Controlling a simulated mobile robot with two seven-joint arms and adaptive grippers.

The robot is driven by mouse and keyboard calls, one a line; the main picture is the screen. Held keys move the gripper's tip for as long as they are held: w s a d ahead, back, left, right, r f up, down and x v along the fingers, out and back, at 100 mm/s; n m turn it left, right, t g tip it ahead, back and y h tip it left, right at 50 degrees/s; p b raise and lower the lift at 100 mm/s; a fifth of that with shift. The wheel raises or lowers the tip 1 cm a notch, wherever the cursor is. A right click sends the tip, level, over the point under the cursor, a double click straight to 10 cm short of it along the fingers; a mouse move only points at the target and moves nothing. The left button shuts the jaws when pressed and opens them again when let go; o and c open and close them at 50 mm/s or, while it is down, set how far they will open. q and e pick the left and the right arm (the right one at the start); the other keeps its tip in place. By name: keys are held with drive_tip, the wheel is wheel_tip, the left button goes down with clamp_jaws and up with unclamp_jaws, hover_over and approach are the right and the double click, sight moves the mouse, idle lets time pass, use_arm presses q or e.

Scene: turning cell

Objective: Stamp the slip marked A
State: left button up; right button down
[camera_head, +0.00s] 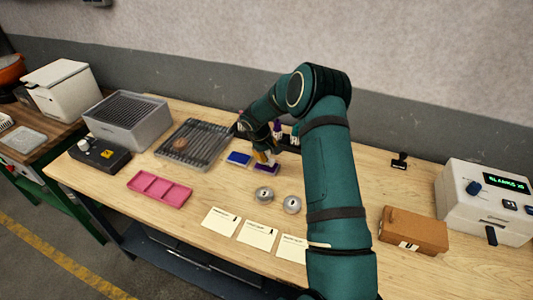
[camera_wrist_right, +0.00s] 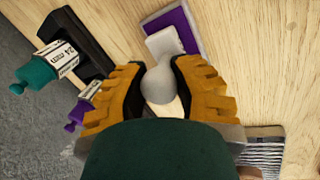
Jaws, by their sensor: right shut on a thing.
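My right gripper (camera_head: 265,157) (camera_wrist_right: 158,88) is shut on the pale rounded handle of a stamp (camera_wrist_right: 160,84). The stamp's pale block is over a purple ink pad (camera_head: 267,170) (camera_wrist_right: 178,27); I cannot tell whether it touches. A blue ink pad (camera_head: 238,159) lies just left of it. Three cream slips lie near the table's front: a left slip (camera_head: 220,221), a middle slip (camera_head: 257,235) and a right slip (camera_head: 292,248), partly behind my arm. Their letters are too small to read. My left gripper is out of view.
A black rack (camera_wrist_right: 78,38) holds a green stamp (camera_wrist_right: 36,72) and a purple stamp (camera_wrist_right: 82,112). Two round metal tins (camera_head: 265,195) (camera_head: 292,204) stand between pads and slips. A pink tray (camera_head: 159,190) lies left, a brown box (camera_head: 413,231) right.

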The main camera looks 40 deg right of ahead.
drive_tip(key=shift+f+b, duration=0.4)
drive_tip(key=shift+f, duration=0.1)
idle(0.3)
drive_tip(key=shift+f, duration=0.1)
idle(1.3)
idle(0.5)
drive_tip(key=shift+r+p, duration=1.5)
drive_tip(key=shift+r, duration=2.1)
